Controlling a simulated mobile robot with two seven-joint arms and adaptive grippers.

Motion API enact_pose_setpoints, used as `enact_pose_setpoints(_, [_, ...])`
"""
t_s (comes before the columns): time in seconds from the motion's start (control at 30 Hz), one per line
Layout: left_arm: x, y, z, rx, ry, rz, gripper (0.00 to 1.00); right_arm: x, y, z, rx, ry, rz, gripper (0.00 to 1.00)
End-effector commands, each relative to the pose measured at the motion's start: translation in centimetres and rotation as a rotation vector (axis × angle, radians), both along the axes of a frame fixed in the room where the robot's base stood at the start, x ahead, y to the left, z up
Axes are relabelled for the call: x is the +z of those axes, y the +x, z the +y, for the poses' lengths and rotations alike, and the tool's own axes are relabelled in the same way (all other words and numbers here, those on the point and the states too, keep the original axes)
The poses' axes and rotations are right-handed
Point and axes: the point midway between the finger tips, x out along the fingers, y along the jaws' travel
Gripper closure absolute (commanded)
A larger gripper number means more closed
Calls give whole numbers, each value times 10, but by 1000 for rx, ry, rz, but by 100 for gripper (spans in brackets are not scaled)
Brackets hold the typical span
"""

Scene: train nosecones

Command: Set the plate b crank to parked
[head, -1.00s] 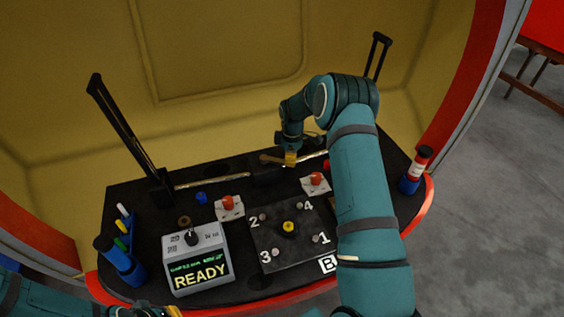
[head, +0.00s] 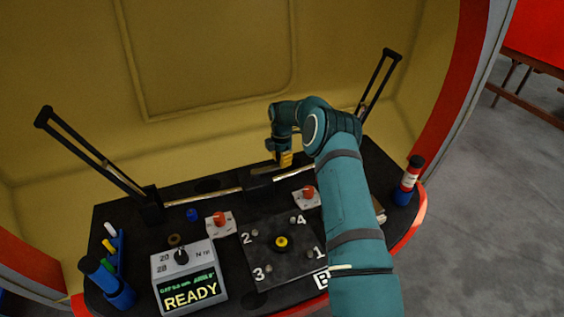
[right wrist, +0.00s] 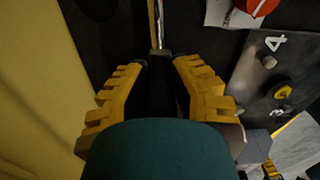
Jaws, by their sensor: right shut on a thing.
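The dark plate (head: 262,265) marked B (head: 322,280) lies at the bench's front middle. It carries the numbers 1 to 4, grey studs and a yellow centre knob (head: 281,241). I cannot tell for sure which part is its crank. My right gripper (head: 285,163) points down at the right end of a black block (head: 262,187) on a metal rod, behind the plate. In the right wrist view its yellow fingers (right wrist: 160,75) stand either side of something dark, with the rod running upward beyond. The contact itself is hidden. My left gripper is out of view.
Two red knobs (head: 219,221) (head: 308,195) sit on white cards behind the plate. A grey box (head: 188,278) reads READY. Black slotted levers (head: 95,155) (head: 378,85) rise at both sides. Cylinders (head: 408,180) stand at the bench ends. A yellow wall closes the back.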

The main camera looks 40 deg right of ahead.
Motion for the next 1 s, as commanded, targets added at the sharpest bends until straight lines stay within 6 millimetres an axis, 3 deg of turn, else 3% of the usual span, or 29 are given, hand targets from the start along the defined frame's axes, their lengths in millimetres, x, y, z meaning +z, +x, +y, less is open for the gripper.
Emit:
enact_pose_setpoints(0.43, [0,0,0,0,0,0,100,0,0,-5,5,-8,0,100])
enact_pose_setpoints(0.47, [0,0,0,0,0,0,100,0,0,-5,5,-9,-1,68])
enact_pose_setpoints(0.53, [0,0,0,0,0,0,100,0,0,-4,5,-7,0,45])
enact_pose_setpoints(0.87, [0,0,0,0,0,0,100,1,1,-1,7,-3,-2,45])
enact_pose_setpoints(1.0, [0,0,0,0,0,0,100,13,1,-1,7,-2,-3,45])
